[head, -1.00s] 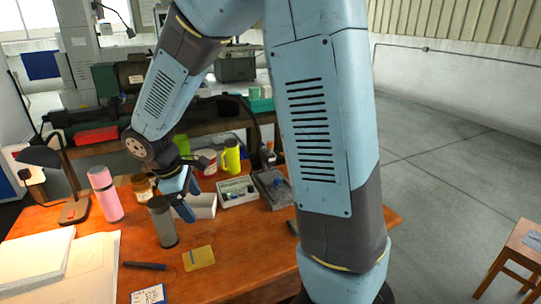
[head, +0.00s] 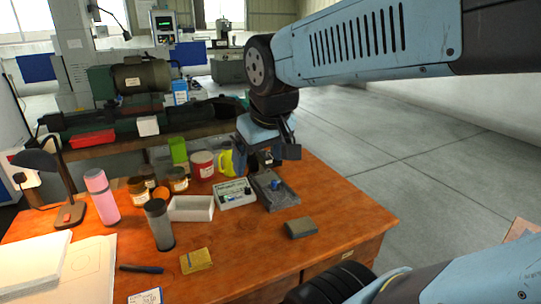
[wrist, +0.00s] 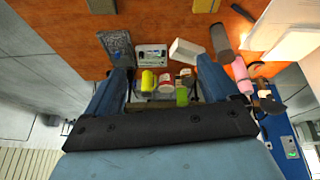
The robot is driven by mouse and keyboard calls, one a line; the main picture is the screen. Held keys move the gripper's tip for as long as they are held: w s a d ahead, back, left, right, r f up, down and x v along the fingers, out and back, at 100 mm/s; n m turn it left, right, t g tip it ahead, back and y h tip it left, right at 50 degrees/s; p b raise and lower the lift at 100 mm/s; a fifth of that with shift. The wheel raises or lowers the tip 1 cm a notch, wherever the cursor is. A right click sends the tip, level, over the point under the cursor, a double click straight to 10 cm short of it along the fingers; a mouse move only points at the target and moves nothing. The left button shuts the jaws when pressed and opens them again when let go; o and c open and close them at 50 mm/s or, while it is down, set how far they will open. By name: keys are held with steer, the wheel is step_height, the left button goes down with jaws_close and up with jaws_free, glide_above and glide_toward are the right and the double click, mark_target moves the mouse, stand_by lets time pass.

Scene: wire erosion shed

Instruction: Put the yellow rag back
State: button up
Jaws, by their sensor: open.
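A flat yellow square (head: 196,260), which looks like the yellow rag, lies on the front part of the orange desk (head: 255,255). It also shows at the top edge of the wrist view (wrist: 205,5). My gripper (head: 268,150) is over the back right of the desk, near the yellow mug (head: 226,163) and the grey tray (head: 278,192), well away from the rag. Its fingers are spread with nothing between them; in the wrist view my gripper (wrist: 162,75) frames the mug and jars beyond.
A grey flask (head: 159,225) and a pink flask (head: 101,196) stand on the left. A white open box (head: 191,209), several jars and a green box (head: 178,151) stand behind. A grey-brown block (head: 301,228) lies front right. A dark pen (head: 141,268) lies left of the rag.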

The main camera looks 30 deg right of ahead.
steer(key=shift+s+d+r+m+t, duration=0.25)
steer(key=shift+s+d+m, duration=0.1)
steer(key=shift+s, duration=0.25)
steer(key=shift+s+d+r+m+t, duration=0.2)
steer(key=shift+s+m, duration=0.15)
steer(key=shift+s, duration=0.25)
steer(key=shift+c, duration=0.4)
